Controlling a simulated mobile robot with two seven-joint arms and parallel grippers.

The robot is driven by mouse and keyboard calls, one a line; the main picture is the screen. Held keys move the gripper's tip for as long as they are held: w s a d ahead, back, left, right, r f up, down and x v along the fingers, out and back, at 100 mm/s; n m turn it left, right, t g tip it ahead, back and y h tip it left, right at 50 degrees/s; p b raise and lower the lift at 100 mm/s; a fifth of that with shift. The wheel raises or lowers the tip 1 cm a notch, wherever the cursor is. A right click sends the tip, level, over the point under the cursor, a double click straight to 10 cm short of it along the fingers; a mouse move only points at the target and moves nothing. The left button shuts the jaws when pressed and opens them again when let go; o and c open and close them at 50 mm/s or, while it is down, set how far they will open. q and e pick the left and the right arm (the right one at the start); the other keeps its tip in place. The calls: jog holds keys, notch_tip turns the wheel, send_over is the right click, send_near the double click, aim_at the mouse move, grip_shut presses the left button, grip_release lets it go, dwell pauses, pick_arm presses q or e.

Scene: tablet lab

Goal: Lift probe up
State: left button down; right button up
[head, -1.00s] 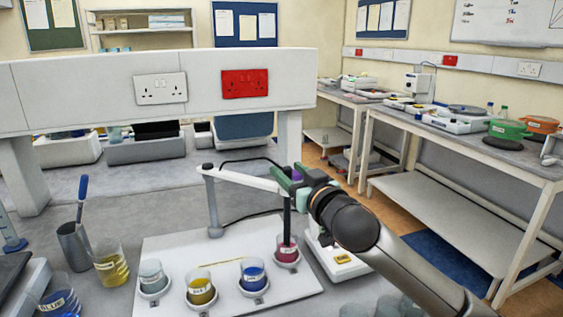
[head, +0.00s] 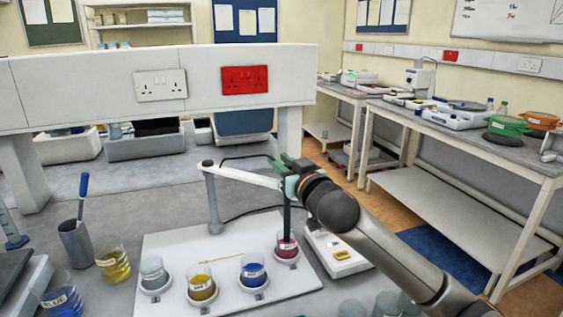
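The probe (head: 287,216) is a dark upright rod at the end of a white swing arm (head: 245,177). Its lower end is inside the beaker of pink-red liquid (head: 287,246); the tip is hidden. My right gripper (head: 284,163) is at the top of the probe, with greenish fingers around or beside its head. I cannot tell whether they are closed on it. My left gripper is not in view.
Beakers of yellow (head: 202,288), blue (head: 253,273) and pale (head: 154,274) liquid stand in holders on the white board (head: 180,241). A small white device (head: 338,254) sits right of the pink-red beaker, under my arm. A metal cup (head: 75,243) stands left.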

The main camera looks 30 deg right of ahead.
grip_shut()
dwell(0.9)
